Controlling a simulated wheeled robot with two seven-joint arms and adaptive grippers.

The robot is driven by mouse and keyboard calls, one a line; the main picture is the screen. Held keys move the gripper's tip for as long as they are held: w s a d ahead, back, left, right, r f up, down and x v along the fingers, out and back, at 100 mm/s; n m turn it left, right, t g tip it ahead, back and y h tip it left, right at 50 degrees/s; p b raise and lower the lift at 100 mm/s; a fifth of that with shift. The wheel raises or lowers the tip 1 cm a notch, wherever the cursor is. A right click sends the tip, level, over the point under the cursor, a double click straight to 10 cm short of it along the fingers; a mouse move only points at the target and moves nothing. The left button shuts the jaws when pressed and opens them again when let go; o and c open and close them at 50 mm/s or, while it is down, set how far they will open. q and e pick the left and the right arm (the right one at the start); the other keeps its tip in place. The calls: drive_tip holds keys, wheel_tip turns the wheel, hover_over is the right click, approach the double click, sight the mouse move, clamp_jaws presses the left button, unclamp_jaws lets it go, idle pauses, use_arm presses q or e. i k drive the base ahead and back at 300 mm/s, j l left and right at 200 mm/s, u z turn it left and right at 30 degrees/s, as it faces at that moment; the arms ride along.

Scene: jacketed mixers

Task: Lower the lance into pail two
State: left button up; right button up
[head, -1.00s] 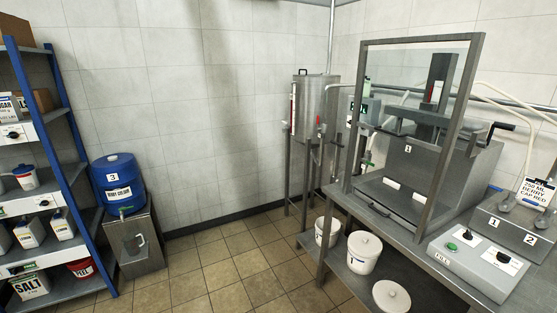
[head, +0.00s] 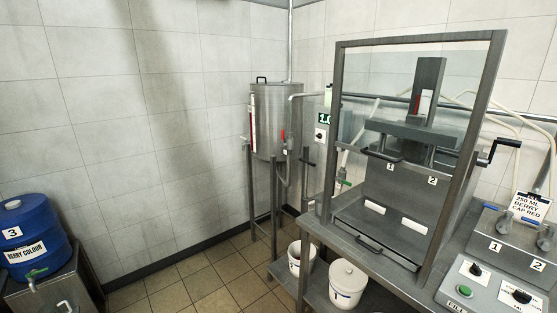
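Two white pails sit on the low shelf under the steel bench: one pail (head: 301,259) farther back, and a lidded pail (head: 348,285) in front of it. Behind a clear framed guard (head: 335,130) on the bench stands a steel fixture with an upright column (head: 427,88) and places marked 1 and 2. No pail stands at either place. I cannot surely pick out the lance. Neither of my grippers is in view.
A crank handle (head: 500,148) sticks out right of the guard. A control box (head: 490,291) with a green button is at the lower right. A steel tank (head: 275,120) stands behind the bench, and a blue drum (head: 32,235) is at the left. Floor between is clear.

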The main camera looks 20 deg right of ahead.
sight(308, 162)
drive_tip(key=i+z, duration=0.25)
drive_tip(key=i, duration=0.2)
drive_tip(key=i+j+z, duration=0.2)
drive_tip(key=i, duration=0.2)
drive_tip(key=i+j+z, duration=0.2)
drive_tip(key=i+z, duration=0.25)
drive_tip(key=i+j+z, duration=0.3)
drive_tip(key=z, duration=0.15)
drive_tip(key=i+j+z, duration=0.4)
drive_tip(key=j, duration=0.2)
drive_tip(key=j+z, duration=0.2)
drive_tip(key=i+j+z, duration=0.2)
drive_tip(key=j, duration=0.25)
